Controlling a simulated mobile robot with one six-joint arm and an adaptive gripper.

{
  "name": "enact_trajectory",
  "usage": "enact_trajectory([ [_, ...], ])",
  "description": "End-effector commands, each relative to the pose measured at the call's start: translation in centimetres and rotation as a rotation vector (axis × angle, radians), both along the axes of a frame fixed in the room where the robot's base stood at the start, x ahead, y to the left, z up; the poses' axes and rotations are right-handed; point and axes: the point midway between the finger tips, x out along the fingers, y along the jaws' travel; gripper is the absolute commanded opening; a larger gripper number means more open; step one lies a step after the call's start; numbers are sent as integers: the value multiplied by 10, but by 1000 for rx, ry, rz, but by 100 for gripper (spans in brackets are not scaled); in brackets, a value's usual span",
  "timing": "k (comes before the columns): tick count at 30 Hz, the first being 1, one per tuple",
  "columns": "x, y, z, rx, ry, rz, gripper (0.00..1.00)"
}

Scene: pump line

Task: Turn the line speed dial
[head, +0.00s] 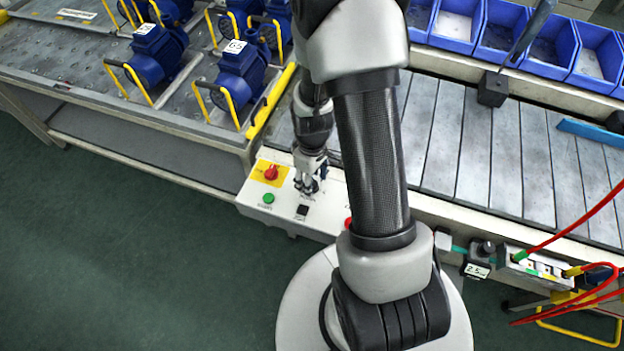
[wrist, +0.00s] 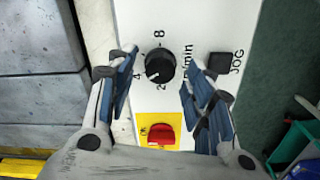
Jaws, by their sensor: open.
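The line speed dial (wrist: 160,66) is a round black knob on the white control panel (wrist: 185,20) in the wrist view. Numbers 2, 4 and 8 and the print "/min" surround it. Its white mark points to the lower left, between 2 and 4. My gripper (wrist: 161,60) is open, with one blue-padded finger on each side of the dial. I cannot tell whether a finger touches it. In the head view my gripper (head: 308,188) is low over the panel and hides the dial.
A red rotary switch on a yellow plate (head: 270,173), a green button (head: 268,198) and the black JOG button (head: 302,210) are close by. A red button (head: 348,222) is partly behind my arm. The conveyor (head: 480,150) lies behind; blue pumps (head: 240,70) stand left.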

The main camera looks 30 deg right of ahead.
Motion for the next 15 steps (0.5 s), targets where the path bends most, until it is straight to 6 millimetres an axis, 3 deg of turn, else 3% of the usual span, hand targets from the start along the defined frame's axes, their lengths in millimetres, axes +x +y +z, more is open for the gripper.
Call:
enact_trajectory([
  [9, 1, 0, 67, -2, -6, 0, 48],
  [15, 1, 0, 98, -1, -4, 0, 48],
])
